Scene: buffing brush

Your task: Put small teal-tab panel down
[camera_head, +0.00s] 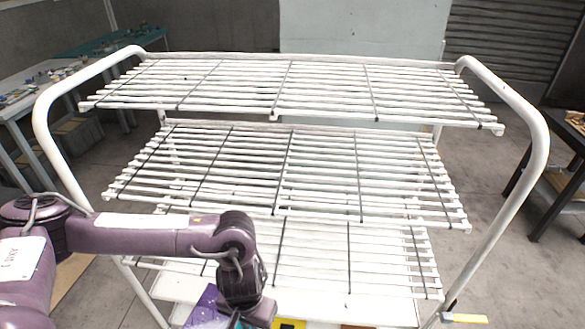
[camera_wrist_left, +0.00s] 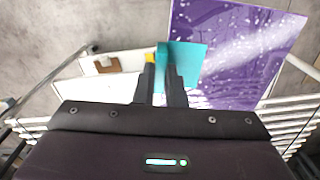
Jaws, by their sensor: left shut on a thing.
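The purple panel (camera_wrist_left: 240,45) with white speckles has a teal tab (camera_wrist_left: 190,62) at its edge in the left wrist view. My left gripper (camera_wrist_left: 162,72) is shut on the teal tab, its two dark fingers close together. In the head view, part of the purple panel (camera_head: 206,306) shows beside my left gripper (camera_head: 243,318) at the bottom edge, low at the rack's front. Most of the panel and the fingertips are hidden or cut off there. I cannot tell whether the panel touches a surface. My right gripper is not in view.
A white trolley rack (camera_head: 290,170) with several slatted shelves fills the middle; its visible slatted shelves are bare. Low down, white surfaces (camera_wrist_left: 125,85) carry a brown patch (camera_wrist_left: 106,64) and a yellow patch (camera_head: 290,323). Curved white side rails (camera_head: 520,110) bound the rack. Tables stand left and right.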

